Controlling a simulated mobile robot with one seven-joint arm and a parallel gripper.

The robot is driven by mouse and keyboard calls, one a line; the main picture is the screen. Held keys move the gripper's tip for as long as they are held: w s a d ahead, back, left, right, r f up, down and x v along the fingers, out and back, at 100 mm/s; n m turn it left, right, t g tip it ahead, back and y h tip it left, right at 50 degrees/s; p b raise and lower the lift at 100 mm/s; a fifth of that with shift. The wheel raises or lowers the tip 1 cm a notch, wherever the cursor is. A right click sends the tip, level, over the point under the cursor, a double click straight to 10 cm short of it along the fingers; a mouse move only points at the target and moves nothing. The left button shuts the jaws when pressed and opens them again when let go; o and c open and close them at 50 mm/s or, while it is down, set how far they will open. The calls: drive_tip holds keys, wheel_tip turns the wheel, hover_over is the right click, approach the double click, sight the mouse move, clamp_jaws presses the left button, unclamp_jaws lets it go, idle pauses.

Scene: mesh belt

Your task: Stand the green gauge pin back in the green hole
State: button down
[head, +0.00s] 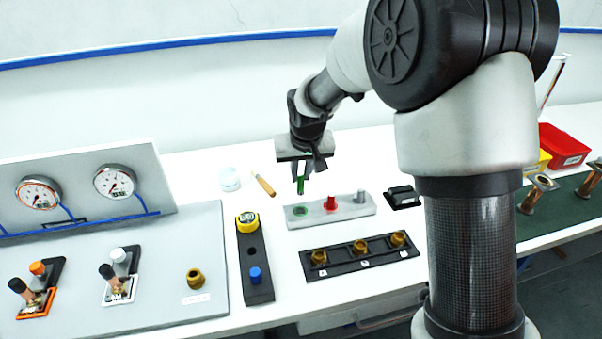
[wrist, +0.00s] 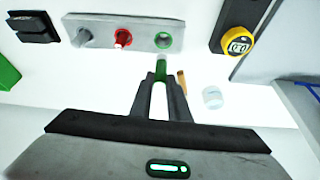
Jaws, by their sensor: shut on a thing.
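My gripper (head: 304,178) is shut on the green gauge pin (head: 301,187) and holds it roughly upright above the grey pin block. The block (head: 345,208) lies on the white bench. Its green-ringed hole (head: 301,211), at the left end, is empty and lies just below the pin in the head view. In the wrist view, the pin (wrist: 161,68) sticks out between the fingertips (wrist: 161,82), and the green hole (wrist: 163,40) lies beyond it. Whether the pin touches the block is hard to tell; it looks apart.
A red pin (head: 331,203) and a grey pin (head: 360,196) stand in the block. A black rack with brass fittings (head: 388,258) lies in front, a black strip with yellow and blue knobs (head: 255,262) left. A wooden-handled tool (head: 264,185) and clear dish (head: 230,179) lie behind.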

sight(301, 188)
drive_tip(key=shift+f+b, duration=2.05)
drive_tip(key=shift+f, duration=0.75)
drive_tip(key=shift+f+b, duration=1.85)
drive_tip(key=shift+f, duration=0.05)
drive_tip(key=c, duration=1.6)
unclamp_jaws()
drive_tip(key=p+v, duration=0.1)
drive_tip(key=v, duration=1.6)
drive_tip(key=shift+s+r, duration=0.1)
drive_tip(key=shift+r, duration=0.1)
